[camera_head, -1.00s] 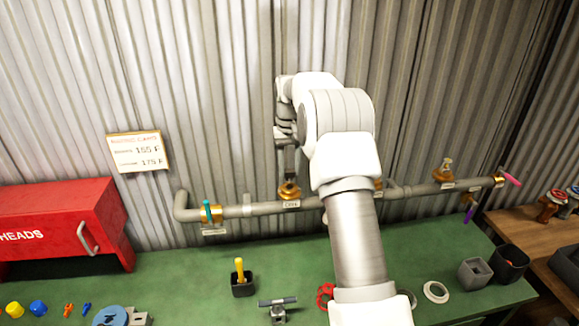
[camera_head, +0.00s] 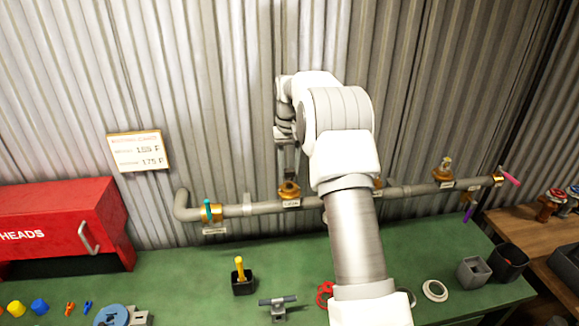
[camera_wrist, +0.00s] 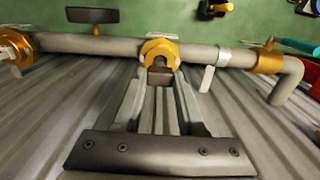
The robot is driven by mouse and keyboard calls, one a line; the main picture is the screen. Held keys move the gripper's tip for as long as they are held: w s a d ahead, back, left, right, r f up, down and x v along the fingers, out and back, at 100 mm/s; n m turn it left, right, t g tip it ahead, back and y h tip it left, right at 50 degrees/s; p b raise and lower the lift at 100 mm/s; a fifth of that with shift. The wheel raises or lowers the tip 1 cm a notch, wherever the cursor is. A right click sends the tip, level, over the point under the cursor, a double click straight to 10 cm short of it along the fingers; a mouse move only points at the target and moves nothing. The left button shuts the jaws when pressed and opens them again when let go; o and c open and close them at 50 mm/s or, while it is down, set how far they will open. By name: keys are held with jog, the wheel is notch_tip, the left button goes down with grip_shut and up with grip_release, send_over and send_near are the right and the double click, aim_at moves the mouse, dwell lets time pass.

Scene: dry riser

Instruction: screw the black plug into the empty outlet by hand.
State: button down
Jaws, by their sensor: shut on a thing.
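The brass outlet (camera_head: 289,190) stands up from the grey pipe in the middle of the head view. In the wrist view the same outlet (camera_wrist: 159,50) is at the upper centre. My gripper (camera_wrist: 161,80) is shut on a dark, blocky piece, the black plug (camera_wrist: 160,76), held between its fingertips. The plug overlaps the outlet's near end in the wrist view; I cannot tell whether it touches or sits in the thread. In the head view my gripper (camera_head: 288,172) points down just above the outlet, and the plug is too small to make out.
The grey pipe (camera_head: 250,209) runs along the corrugated wall, with a teal-handled valve (camera_head: 208,211) at left and a pink handle (camera_head: 510,178) at right. Below is a green bench (camera_head: 190,275) with a red cabinet (camera_head: 60,225) and a yellow-handled tool (camera_head: 240,267).

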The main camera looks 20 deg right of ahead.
jog(key=shift+f+b, duration=0.75)
jog(key=shift+f, duration=0.95)
jog(key=m+p, duration=0.1)
jog(key=m, duration=0.1)
jog(key=shift+r+m, duration=0.15)
jog(key=shift+m, duration=0.25)
jog(key=m, duration=0.3)
jog(key=shift+p, duration=0.3)
jog(key=m+p, duration=0.1)
jog(key=m, duration=0.1)
jog(key=shift+m, duration=0.3)
jog(key=m, duration=0.3)
jog(key=shift+w+m+p, duration=0.1)
jog(key=shift+m+p, duration=0.2)
jog(key=shift+p, duration=0.05)
